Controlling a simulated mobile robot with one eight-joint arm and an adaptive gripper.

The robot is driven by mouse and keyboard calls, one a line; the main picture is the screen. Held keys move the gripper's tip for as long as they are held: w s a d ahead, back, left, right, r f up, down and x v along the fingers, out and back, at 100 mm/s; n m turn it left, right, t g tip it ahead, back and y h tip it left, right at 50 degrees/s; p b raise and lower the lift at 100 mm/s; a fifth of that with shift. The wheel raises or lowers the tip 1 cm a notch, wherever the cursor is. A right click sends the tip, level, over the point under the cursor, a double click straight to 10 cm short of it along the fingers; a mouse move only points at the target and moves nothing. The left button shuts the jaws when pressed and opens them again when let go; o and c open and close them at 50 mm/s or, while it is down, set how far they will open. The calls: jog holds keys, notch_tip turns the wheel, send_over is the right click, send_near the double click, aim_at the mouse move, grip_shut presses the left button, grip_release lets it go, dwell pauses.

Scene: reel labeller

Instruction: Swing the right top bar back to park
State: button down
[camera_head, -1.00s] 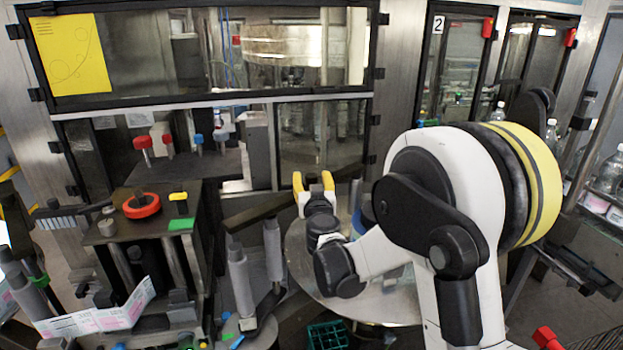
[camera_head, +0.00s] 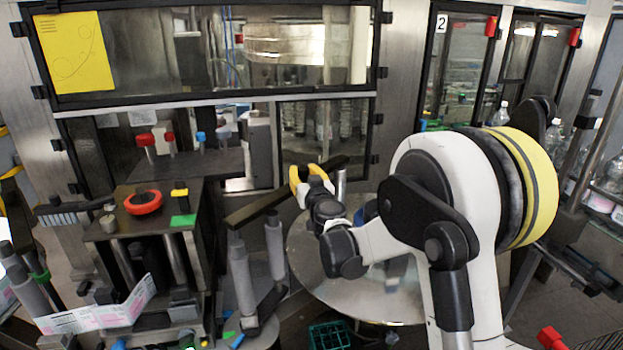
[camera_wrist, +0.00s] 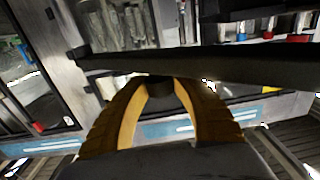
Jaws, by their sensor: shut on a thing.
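The right top bar (camera_head: 258,208) is a long dark bar above the grey rollers, slanting up to the right in the head view. My gripper (camera_head: 311,172), with yellow fingers, is at the bar near its right end. In the wrist view the bar (camera_wrist: 240,67) crosses the picture just beyond my gripper (camera_wrist: 160,88). The fingers are shut on a short dark piece under the bar, which looks like part of it. The exact contact is partly hidden by the fingers.
Two grey rollers (camera_head: 241,280) stand below the bar. A round metal table (camera_head: 375,300) lies below my arm. The labeller block with a red handwheel (camera_head: 142,203) stands left. Glazed machine doors (camera_head: 325,130) are behind the bar.

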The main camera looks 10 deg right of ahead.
jog(key=w+a+n+g+y+b, duration=0.3)
jog(key=w+a+n+y, duration=0.3)
jog(key=a, duration=0.8)
jog(key=shift+w+a+y, duration=0.2)
jog(key=shift+w+y, duration=1.2)
jog(key=shift+y, duration=0.3)
jog(key=shift+n, duration=0.3)
jog(key=c, duration=1)
grip_release()
jog(key=shift+a, duration=0.2)
jog(key=shift+c, duration=0.2)
jog(key=shift+d, duration=0.15)
